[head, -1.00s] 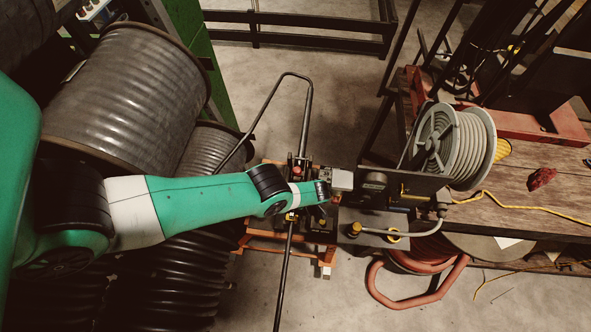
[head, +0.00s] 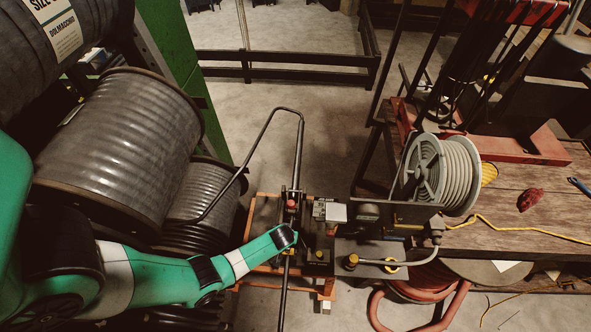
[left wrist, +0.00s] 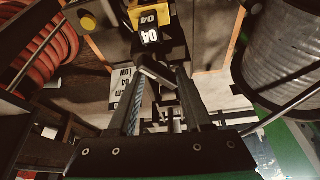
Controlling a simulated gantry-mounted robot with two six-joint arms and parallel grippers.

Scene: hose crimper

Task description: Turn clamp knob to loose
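My left arm enters from the left in the head view, and its gripper (head: 293,236) is at the orange-framed stand with dark clamp hardware. In the left wrist view the two dark fingers of my left gripper (left wrist: 160,84) stand apart. A short dark grey bar (left wrist: 158,71), possibly the clamp knob's handle, shows at the fingertips; I cannot tell whether they touch it. A yellow-and-black block marked "04" (left wrist: 149,22) is just beyond. A small red knob (head: 291,204) tops the stand's hardware in the head view. The knob's setting cannot be read. My right gripper is not in view.
A tall bent metal handle (head: 297,150) rises from the stand. Large ribbed hose drums (head: 118,130) crowd the left. A grey hose reel (head: 455,175) and wooden bench (head: 510,235) are right. Red hose (head: 425,290) lies below. Floor beyond the stand is open.

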